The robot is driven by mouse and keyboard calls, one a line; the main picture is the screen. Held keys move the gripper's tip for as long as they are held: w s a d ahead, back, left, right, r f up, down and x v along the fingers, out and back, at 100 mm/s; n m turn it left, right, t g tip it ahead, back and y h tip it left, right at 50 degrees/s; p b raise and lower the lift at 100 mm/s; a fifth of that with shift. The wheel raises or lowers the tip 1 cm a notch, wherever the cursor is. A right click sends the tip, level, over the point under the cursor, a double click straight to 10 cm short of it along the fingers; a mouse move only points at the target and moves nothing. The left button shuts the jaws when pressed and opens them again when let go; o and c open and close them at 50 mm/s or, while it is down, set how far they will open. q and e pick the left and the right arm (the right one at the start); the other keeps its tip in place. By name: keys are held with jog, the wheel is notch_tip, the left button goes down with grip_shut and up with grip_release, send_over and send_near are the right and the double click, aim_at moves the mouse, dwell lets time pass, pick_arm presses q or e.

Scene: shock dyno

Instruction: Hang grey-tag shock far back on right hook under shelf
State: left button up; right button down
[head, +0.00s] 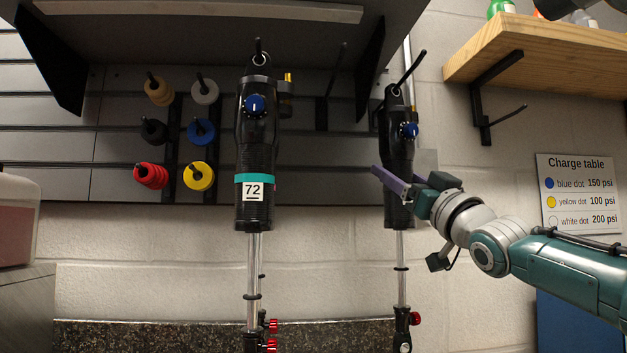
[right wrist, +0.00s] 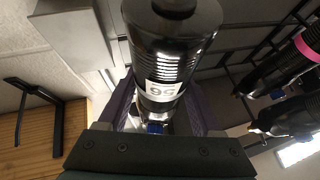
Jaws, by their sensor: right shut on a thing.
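A black shock with a blue knob (head: 397,150) is upright at the right, its silver rod pointing down. My right gripper (head: 392,188) is shut around its lower body. The right wrist view shows the shock body (right wrist: 172,50) between my jaws, with a white number label (right wrist: 163,68). Its top eye is at the dark right hook (head: 411,66); I cannot tell whether the hook passes through the eye or how far back it sits. A small pale grey patch (head: 427,161) shows beside the shock; I cannot tell if it is its tag. My left gripper is not in view.
A shock labelled 72 with a teal band (head: 255,150) hangs at the left, another partly behind it. A bare middle hook (head: 337,68) is between. The dark shelf (head: 200,30) is overhead, with a bracket (head: 371,65). A wooden shelf (head: 535,60) is right.

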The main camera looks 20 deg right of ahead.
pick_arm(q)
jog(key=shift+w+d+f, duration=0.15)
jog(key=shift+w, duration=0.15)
pick_arm(e)
jog(key=shift+f, duration=0.2)
grip_release()
